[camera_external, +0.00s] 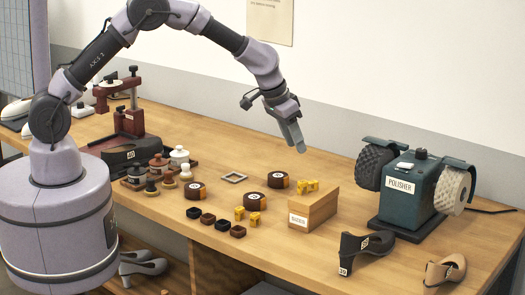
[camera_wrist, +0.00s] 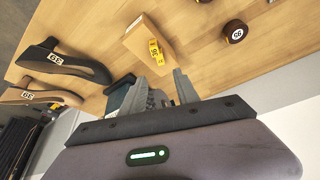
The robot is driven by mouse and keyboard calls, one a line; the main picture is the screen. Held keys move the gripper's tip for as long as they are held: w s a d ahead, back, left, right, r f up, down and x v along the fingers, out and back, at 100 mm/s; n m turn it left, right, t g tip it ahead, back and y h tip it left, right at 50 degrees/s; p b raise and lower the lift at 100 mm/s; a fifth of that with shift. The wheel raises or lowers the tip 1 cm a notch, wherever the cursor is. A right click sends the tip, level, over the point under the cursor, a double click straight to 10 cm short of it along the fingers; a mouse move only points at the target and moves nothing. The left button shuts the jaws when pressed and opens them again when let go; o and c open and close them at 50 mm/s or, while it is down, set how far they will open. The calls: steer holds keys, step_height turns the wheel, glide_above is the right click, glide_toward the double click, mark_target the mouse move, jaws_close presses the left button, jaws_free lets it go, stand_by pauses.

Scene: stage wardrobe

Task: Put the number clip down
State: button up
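A yellow number clip (camera_external: 308,186) sits on top of a wooden box (camera_external: 314,211) with a white label. In the wrist view the yellow clip (camera_wrist: 156,52) shows dark marks and lies on the box top (camera_wrist: 139,30), beyond my fingertips. My gripper (camera_external: 293,140) is above and behind the box, clear of it, fingers pointing down. In the wrist view my gripper (camera_wrist: 160,75) has its fingers apart with nothing visible between them. More yellow clips (camera_external: 248,216) stand on the bench left of the box.
Brown round tins (camera_external: 254,201) and small dark blocks (camera_external: 222,224) lie left of the box. A polisher (camera_external: 408,190) stands right, with a dark shoe (camera_external: 368,249) and a tan shoe (camera_external: 446,269) before it.

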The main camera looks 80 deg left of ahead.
steer(key=s+d+r+m, duration=0.2)
steer(key=s+d+r, duration=0.2)
steer(key=s+r, duration=0.5)
steer(key=s+d+r+m, duration=0.2)
steer(key=s+d+r, duration=0.1)
steer(key=s+r, duration=0.55)
steer(key=s+d+m+t, duration=0.1)
steer(key=s+d+m, duration=0.2)
steer(key=s, duration=1.7)
steer(key=shift+s+r+m+t, duration=0.15)
steer(key=shift+s+m+t, duration=0.2)
steer(key=shift+m, duration=0.55)
steer(key=shift+o, duration=0.5)
step_height(320, 180, down, 14)
steer(key=b, duration=1.4)
steer(key=shift+r+p, duration=0.5)
steer(key=shift+p, duration=0.05)
